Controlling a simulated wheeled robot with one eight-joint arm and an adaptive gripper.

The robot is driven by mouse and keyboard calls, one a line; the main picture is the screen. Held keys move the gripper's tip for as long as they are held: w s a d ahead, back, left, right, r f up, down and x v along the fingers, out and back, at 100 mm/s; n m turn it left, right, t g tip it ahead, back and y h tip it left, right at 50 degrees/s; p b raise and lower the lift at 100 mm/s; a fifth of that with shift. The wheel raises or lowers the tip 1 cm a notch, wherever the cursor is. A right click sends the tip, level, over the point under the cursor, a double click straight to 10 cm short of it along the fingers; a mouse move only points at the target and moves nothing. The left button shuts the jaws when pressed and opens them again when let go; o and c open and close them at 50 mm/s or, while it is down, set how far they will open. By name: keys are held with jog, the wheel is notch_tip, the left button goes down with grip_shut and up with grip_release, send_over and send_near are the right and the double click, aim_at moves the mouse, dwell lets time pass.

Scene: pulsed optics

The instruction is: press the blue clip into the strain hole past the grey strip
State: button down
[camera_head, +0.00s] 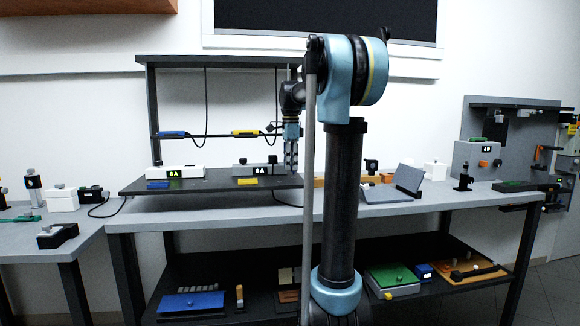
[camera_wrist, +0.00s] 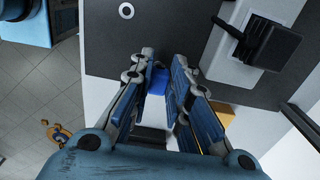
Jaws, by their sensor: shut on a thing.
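My gripper (camera_head: 291,165) points down over the right part of the raised dark platform, right of the grey box. In the wrist view my gripper (camera_wrist: 163,82) is shut on a small blue piece (camera_wrist: 157,82), which looks like the blue clip; the fingers hide most of it. A white ring with a dark middle (camera_wrist: 126,10) lies on the dark surface ahead of the fingers, apart from the blue piece; I cannot tell whether it is the strain hole. I cannot make out the grey strip for sure.
The raised dark platform (camera_head: 207,187) carries a white box (camera_head: 176,172) and a grey box (camera_head: 254,171). A blue piece (camera_head: 173,134) and a yellow piece (camera_head: 245,133) sit on the rail behind, near hanging black cables. A black fitting (camera_wrist: 262,42) stands right of my fingers.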

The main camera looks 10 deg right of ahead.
jog(key=shift+f, duration=1.2)
dwell(0.5)
jog(key=c, duration=1.4)
grip_release()
jog(key=shift+c, duration=0.2)
notch_tip(320, 180, up, 16)
jog(key=shift+f, duration=0.1)
